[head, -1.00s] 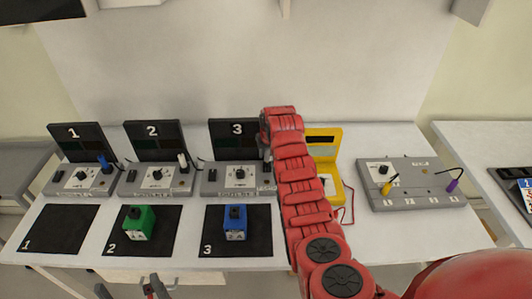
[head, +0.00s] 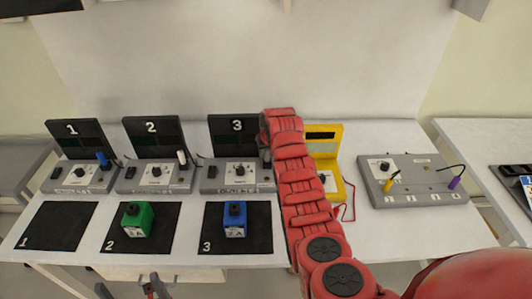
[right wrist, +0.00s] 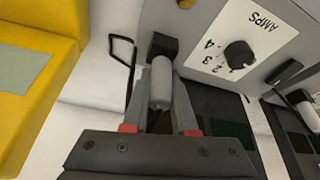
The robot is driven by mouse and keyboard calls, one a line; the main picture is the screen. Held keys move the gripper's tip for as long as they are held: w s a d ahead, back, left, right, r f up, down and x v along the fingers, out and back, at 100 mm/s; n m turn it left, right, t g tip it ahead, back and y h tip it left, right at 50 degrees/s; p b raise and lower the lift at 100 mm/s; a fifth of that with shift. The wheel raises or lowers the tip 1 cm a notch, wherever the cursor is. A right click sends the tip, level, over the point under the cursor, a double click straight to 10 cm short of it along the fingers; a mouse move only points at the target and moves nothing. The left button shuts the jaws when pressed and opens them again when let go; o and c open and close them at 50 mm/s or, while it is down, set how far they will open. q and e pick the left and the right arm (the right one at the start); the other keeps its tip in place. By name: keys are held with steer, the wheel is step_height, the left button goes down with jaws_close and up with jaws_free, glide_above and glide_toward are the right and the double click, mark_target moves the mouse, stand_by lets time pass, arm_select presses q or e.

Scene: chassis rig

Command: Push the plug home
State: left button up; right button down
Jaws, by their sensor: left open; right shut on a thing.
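My right gripper (right wrist: 160,105) is shut on a white plug (right wrist: 161,80) with a black end. The black end is close against the grey case of station 3 (right wrist: 225,25), beside its AMPS dial; I cannot tell how deep it sits. A black cable loop (right wrist: 122,50) shows beside the plug. In the head view my right arm covers the right end of station 3 (head: 225,187), and the plug is mostly hidden there. My left gripper (head: 130,290) is open and empty at the bottom edge, in front of the table.
Stations 1 (head: 80,188) and 2 (head: 155,188) stand to the left. A green block (head: 137,221) and a blue block (head: 235,220) sit on black mats. A yellow meter (head: 325,150) and a grey box with leads (head: 420,190) stand to the right.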

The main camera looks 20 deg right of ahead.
steer(key=shift+f, duration=0.2)
steer(key=c, duration=1)
jaws_free()
steer(key=shift+s+r, duration=0.1)
steer(key=o, duration=0.4)
steer(key=shift+c, duration=0.2)
steer(key=shift+a, duration=0.1)
